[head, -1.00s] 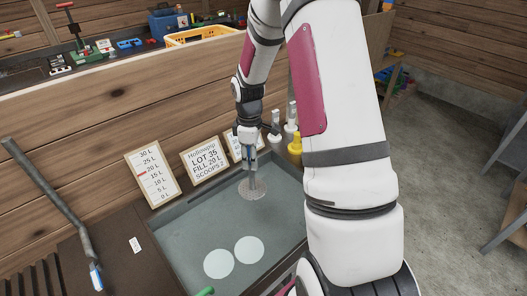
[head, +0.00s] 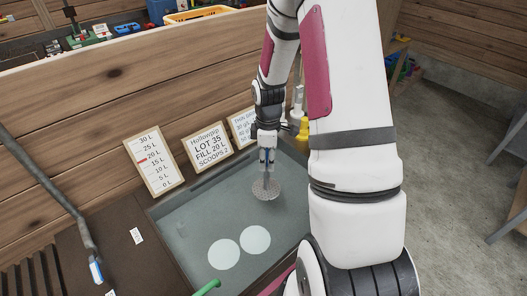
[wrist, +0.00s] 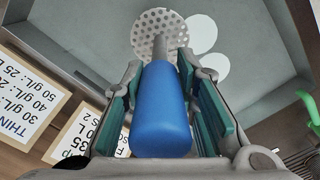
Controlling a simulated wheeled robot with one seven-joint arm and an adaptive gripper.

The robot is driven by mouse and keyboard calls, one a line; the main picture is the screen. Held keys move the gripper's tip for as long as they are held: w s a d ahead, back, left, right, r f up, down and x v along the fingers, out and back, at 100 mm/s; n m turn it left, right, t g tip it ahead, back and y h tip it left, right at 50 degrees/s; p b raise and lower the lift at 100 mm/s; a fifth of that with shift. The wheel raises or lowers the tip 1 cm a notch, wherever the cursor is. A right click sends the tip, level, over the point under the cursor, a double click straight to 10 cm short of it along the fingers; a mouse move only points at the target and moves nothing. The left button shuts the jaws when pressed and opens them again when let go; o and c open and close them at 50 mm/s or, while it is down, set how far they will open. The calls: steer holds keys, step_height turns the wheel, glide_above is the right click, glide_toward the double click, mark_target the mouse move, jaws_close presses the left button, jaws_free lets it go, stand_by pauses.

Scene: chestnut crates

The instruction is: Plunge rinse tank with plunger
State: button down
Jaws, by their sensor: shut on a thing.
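My gripper (head: 266,150) is shut on the blue handle of the plunger (wrist: 163,112), over the back part of the rinse tank (head: 182,238). The plunger's round perforated grey disc (head: 266,188) points down inside the tank's outline. The disc also shows past the handle in the wrist view, at the top. The tank is a grey-green rectangular basin that seems to hold clear liquid. Two pale round discs (head: 223,253) show in its front part. I cannot tell how deep the plunger disc is. My arm hides the tank's right side.
Framed signs, including a litre-scale board (head: 154,162) and a lot card (head: 207,147), stand along the tank's back edge. White and yellow bottles (head: 302,128) stand behind my gripper. A grey pipe (head: 48,182) lies left. A green curved piece (head: 207,286) is at the front edge.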

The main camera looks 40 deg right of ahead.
mark_target(267, 180)
step_height(267, 180, down, 10)
steer(key=shift+r+b, duration=0.15)
steer(key=shift+b, duration=1.05)
